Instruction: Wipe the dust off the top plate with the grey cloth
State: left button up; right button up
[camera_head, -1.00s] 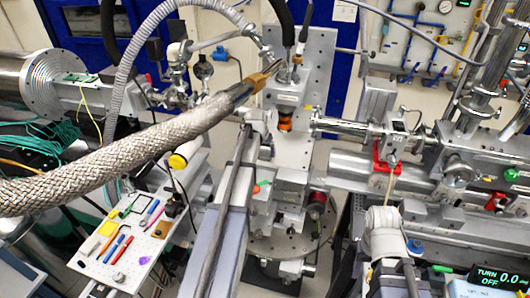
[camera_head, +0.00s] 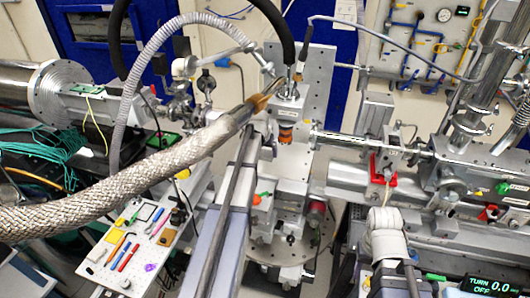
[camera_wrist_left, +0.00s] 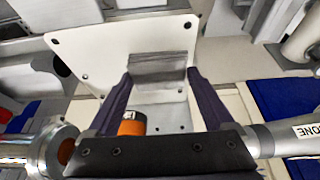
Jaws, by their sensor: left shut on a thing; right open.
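In the left wrist view my left gripper (camera_wrist_left: 160,74) is shut on the grey cloth (camera_wrist_left: 158,66), which shows as a flat folded strip between its two dark fingers. A pale plate with screw holes (camera_wrist_left: 105,55) lies behind the cloth. I cannot tell whether the cloth touches it, and no dust can be made out. A black and orange cylinder (camera_wrist_left: 131,122) shows below the left finger. The head view shows a pale holed plate (camera_head: 318,75) behind the central stage. My right gripper is open.
A tray (camera_head: 172,250) with several small tools stands lower left. Beam pipes (camera_head: 345,141) and a red bracket (camera_head: 383,171) crowd the right.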

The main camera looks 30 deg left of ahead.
pick_arm(q)
jog(key=shift+r, duration=0.1)
notch_tip(320, 180, up, 3)
jog(key=p, duration=0.3)
dwell(0.3)
